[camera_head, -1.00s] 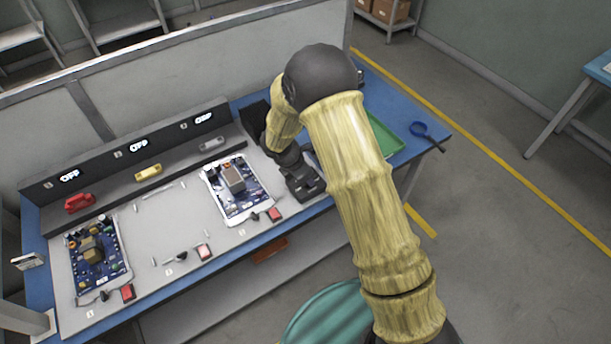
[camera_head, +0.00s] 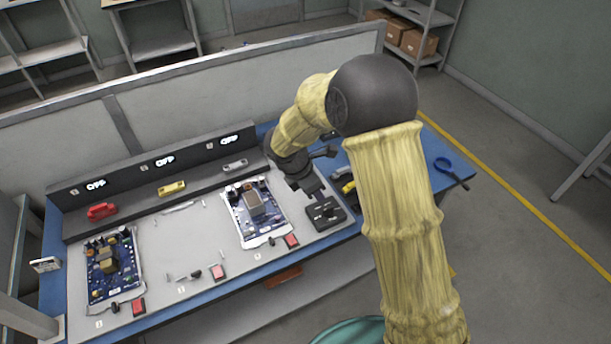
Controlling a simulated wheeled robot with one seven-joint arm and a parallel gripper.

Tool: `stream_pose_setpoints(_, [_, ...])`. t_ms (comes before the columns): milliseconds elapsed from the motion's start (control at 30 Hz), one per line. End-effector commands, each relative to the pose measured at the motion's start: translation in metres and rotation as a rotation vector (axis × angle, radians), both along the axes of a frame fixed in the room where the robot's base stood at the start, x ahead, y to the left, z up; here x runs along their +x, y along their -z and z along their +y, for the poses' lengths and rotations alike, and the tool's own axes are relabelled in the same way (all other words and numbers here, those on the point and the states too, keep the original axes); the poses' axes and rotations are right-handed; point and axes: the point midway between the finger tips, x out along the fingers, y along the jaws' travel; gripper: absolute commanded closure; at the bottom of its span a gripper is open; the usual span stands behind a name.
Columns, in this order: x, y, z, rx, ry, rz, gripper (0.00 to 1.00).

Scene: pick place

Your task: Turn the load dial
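I cannot tell for certain which part is the load dial. A small black box (camera_head: 325,212) lies at the right end of the grey work surface, with small details on top too small to read. Small black knobs stand by the red buttons along the front edge, one near the middle (camera_head: 196,274) and one at the left (camera_head: 115,307). My gripper (camera_head: 310,190) points down just above and left of the black box, beside the right circuit board (camera_head: 254,212). Its fingers are dark and small, so their opening is unclear. I see nothing held.
Red, yellow and grey small items sit on the rear ledge below displays reading OFF. A yellow-and-black tool (camera_head: 345,182) lies behind the box. A blue ring-shaped item (camera_head: 450,172) is at the bench's right end.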

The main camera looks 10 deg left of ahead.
Motion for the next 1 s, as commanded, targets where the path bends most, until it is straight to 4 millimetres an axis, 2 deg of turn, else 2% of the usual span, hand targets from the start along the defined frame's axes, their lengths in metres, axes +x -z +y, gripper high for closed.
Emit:
stream_pose_setpoints(200, [-0.009, -0.040, 0.014, 0.003, -0.002, -0.003, 0.69])
stream_pose_setpoints(400, [-0.014, -0.060, 0.021, 0.000, -0.001, 0.000, 0.69])
stream_pose_setpoints(1000, [-0.016, -0.064, 0.018, 0.007, 0.019, -0.002, 0.69])
